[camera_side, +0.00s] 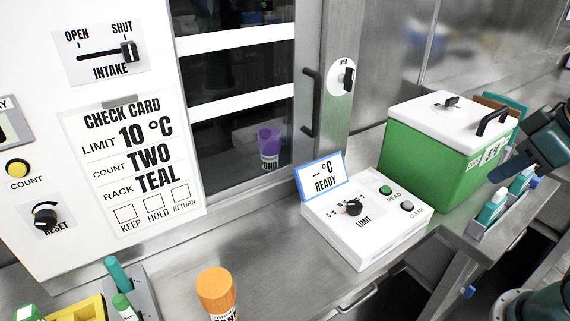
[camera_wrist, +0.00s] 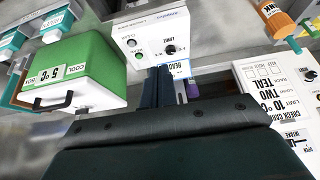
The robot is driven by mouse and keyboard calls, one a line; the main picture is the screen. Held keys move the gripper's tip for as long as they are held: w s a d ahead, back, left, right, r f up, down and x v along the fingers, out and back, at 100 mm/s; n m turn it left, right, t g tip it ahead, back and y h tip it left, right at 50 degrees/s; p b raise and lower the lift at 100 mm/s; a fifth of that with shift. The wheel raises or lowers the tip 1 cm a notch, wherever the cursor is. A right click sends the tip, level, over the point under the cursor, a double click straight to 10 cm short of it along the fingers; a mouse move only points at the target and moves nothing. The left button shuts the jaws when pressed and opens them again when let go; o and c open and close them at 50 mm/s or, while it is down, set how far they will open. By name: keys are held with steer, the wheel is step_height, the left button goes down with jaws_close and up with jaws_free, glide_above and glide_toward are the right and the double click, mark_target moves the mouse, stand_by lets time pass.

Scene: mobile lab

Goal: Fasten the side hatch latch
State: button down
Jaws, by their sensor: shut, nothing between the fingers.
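A round white latch plate (camera_side: 342,77) marked OPEN at its top sits on the steel post right of the dark glass hatch (camera_side: 238,85). Its black knob (camera_side: 348,78) stands about upright. A long black handle (camera_side: 311,103) is on the hatch's right frame. I cannot tell whether the hatch sits fully against its frame. My gripper (camera_side: 497,173) is at the far right, beside the green cool box and well away from the latch. In the wrist view its dark blue fingers (camera_wrist: 158,87) are shut and empty. I cannot make out the latch there.
A green cool box (camera_side: 433,158) with a white lid and black handle stands between my gripper and the latch. A white meter box (camera_side: 365,225) stands below the latch. Bottles in a rack (camera_side: 490,215) are below my gripper. An orange bottle (camera_side: 217,290) stands at the front.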

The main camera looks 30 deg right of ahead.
steer(key=c, duration=2.1)
jaws_free()
steer(key=o, duration=0.7)
steer(key=shift+w, duration=0.15)
steer(key=shift+c, duration=0.2)
steer(key=w+a+n+t+y, duration=0.3)
steer(key=w+a+n, duration=0.1)
steer(key=w, duration=0.9)
steer(key=m+t+h, duration=0.3)
steer(key=m+t, duration=0.1)
steer(key=t, duration=0.5)
glide_toward(353, 75)
steer(key=s, duration=0.5)
steer(key=shift+w+f, duration=0.15)
steer(key=shift+w, duration=0.1)
steer(key=shift+w, duration=0.15)
steer(key=shift+w, duration=6.75)
